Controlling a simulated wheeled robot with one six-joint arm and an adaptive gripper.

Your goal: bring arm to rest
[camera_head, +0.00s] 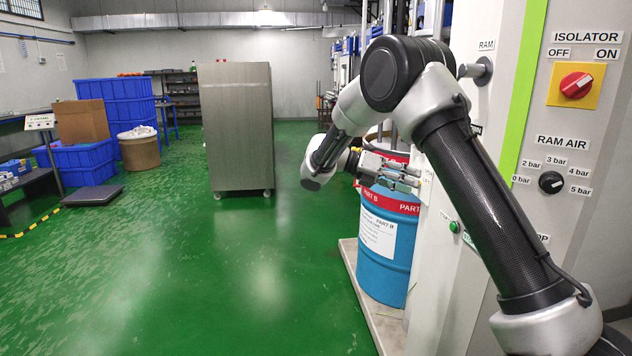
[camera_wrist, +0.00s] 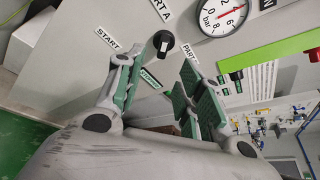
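My gripper (camera_head: 412,177) is at the machine's panel in the head view, above and in front of the blue PART B drum (camera_head: 386,252) with its red band. My arm is raised and bent, with the gripper pointing right towards the panel. In the wrist view my gripper (camera_wrist: 160,68) has its two green-padded fingers apart, with nothing held between them. A black selector knob (camera_wrist: 163,41) on the grey panel shows beyond the fingertips, between START and PART labels. I cannot tell whether the fingers touch the panel.
The machine cabinet carries a red isolator switch (camera_head: 576,85) and a black RAM AIR knob (camera_head: 551,182). A pressure gauge (camera_wrist: 222,14) is at the wrist view's top. A grey wheeled cabinet (camera_head: 236,127) stands mid-floor. Blue crates (camera_head: 118,105) are at left. Green floor between is clear.

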